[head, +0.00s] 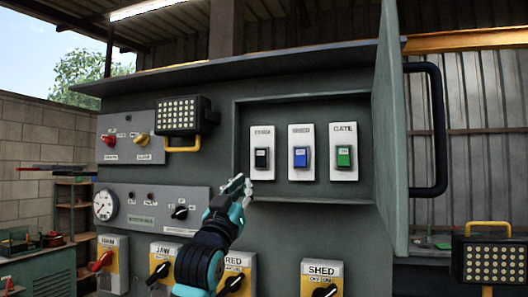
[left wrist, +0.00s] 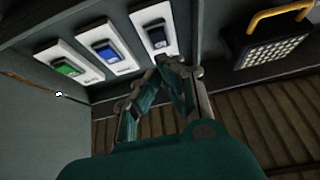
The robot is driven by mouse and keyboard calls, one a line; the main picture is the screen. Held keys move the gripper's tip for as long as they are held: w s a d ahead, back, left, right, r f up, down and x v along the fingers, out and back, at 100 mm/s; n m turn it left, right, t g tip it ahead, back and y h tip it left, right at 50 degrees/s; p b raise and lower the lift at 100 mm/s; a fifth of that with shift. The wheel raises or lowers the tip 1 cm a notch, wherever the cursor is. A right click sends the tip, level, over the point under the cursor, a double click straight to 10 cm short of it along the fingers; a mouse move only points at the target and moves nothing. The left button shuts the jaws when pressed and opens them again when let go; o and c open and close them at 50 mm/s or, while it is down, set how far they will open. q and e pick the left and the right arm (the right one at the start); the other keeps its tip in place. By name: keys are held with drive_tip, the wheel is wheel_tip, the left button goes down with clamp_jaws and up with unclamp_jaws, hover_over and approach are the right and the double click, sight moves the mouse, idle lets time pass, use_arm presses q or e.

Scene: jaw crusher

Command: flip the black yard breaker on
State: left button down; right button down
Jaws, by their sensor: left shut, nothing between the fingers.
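The black breaker switch (head: 262,158) sits on a white plate at the left end of a row of three in the recessed box. Its plate label is too small to read surely. In the left wrist view the black switch (left wrist: 155,30) is just beyond my fingertips. My left gripper (head: 240,187) is shut and empty, just below and left of the black breaker's plate. In the left wrist view its closed fingertips (left wrist: 170,62) overlap the plate's near end; I cannot tell whether they touch it. My right gripper is not in view.
The blue breaker (head: 300,157) and green breaker (head: 344,156) are beside the black one. The box's open door (head: 393,130) stands at the right. Rotary switches, including SHED (head: 322,280), are below. A work lamp (head: 180,115) hangs at the left.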

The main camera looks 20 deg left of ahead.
sight(261, 158)
use_arm(q)
drive_tip(key=shift+t, duration=0.4)
drive_tip(key=s+r, duration=0.2)
drive_tip(key=r, duration=0.1)
drive_tip(key=shift+s+d+r, duration=0.1)
drive_tip(key=shift+r, duration=0.15)
drive_tip(key=p+x, duration=0.3)
drive_tip(key=x, duration=0.1)
drive_tip(key=w+f+p+x, duration=0.1)
drive_tip(key=p+x, duration=0.1)
drive_tip(key=x, duration=0.2)
drive_tip(key=f+p+x, duration=0.1)
drive_tip(key=p+x, duration=0.2)
drive_tip(key=x, duration=0.2)
drive_tip(key=shift+w+f+p, duration=0.25)
drive_tip(key=shift+w+p, duration=0.05)
drive_tip(key=shift+w, duration=0.05)
drive_tip(key=shift+d, duration=0.1)
drive_tip(key=shift+s, duration=0.1)
